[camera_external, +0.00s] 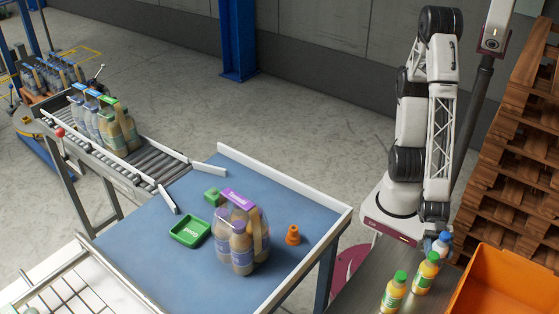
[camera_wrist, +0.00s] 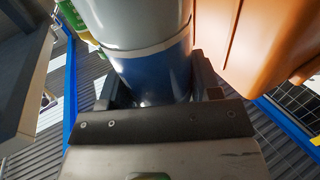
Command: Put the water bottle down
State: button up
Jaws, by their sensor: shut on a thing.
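My gripper (camera_external: 431,236) hangs low at the right of the external view, beside the orange crate. In the wrist view the bottle (camera_wrist: 150,65) fills the space between the two fingers, with a pale upper band and a blue lower band. I cannot tell whether its base touches the surface below.
Two green-capped juice bottles (camera_external: 426,273) (camera_external: 393,293) stand close in front of the held bottle. The orange crate (camera_external: 505,283) is to the right, close by in the wrist view too (camera_wrist: 265,40). A blue table (camera_external: 150,245) holds a bottle pack (camera_external: 241,240), a green tray and an orange cone.

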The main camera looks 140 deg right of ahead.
aim_at(442, 244)
jog(key=shift+r, duration=0.15)
jog(key=shift+r, duration=1.5)
jog(key=shift+s+d+r, duration=0.15)
jog(key=shift+s+r, duration=0.05)
jog(key=shift+s, duration=0.1)
jog(key=d+r+v, duration=0.1)
jog(key=v, duration=1.4)
jog(key=shift+w+d+r, duration=0.1)
jog(key=shift+r, duration=0.05)
